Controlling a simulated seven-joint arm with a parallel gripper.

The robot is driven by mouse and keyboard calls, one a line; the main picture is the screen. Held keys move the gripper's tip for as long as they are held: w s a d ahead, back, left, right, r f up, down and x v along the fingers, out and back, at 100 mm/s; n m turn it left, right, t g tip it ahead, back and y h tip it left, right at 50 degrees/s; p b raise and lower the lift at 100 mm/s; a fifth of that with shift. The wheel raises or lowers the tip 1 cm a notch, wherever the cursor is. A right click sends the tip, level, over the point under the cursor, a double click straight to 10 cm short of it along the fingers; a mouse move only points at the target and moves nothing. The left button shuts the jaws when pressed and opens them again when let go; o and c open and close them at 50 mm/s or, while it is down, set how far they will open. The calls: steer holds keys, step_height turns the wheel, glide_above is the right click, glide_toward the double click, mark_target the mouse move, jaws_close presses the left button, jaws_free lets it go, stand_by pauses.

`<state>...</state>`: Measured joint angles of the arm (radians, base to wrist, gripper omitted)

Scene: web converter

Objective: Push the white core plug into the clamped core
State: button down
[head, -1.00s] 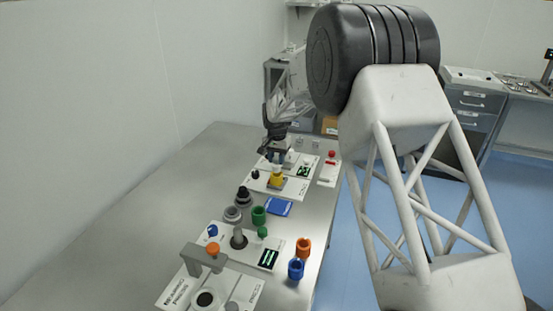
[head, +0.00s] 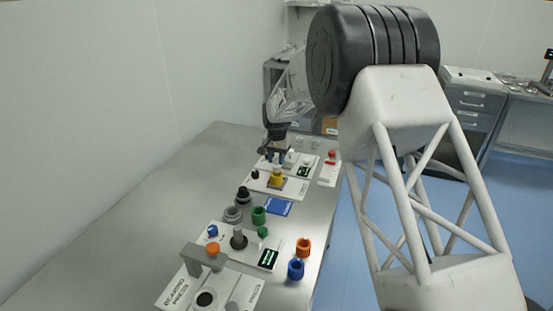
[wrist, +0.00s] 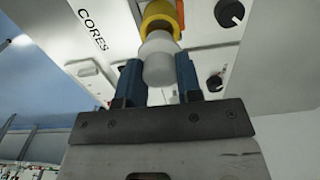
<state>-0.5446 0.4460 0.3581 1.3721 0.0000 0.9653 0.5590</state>
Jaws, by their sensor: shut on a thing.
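My gripper (wrist: 158,64) has two blue fingers and is shut on the white core plug (wrist: 158,52) in the wrist view. The plug's far end lines up with the yellow core (wrist: 159,9) and meets or overlaps its near edge. I cannot tell whether the plug's tip is inside the core's opening. In the head view my gripper (head: 274,157) points down just above the yellow core (head: 278,175), which sits on a white panel at the far part of the table. The plug is too small there to make out clearly.
Nearer on the table (head: 140,215) are a blue pad (head: 278,207), coloured rings and a bearing press (head: 205,256). The table's left side is clear.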

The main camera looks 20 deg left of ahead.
mark_target(277, 165)
steer(key=shift+f, duration=2.15)
stand_by(1.2)
steer(key=c, duration=0.7)
jaws_free()
steer(key=shift+r, duration=3.9)
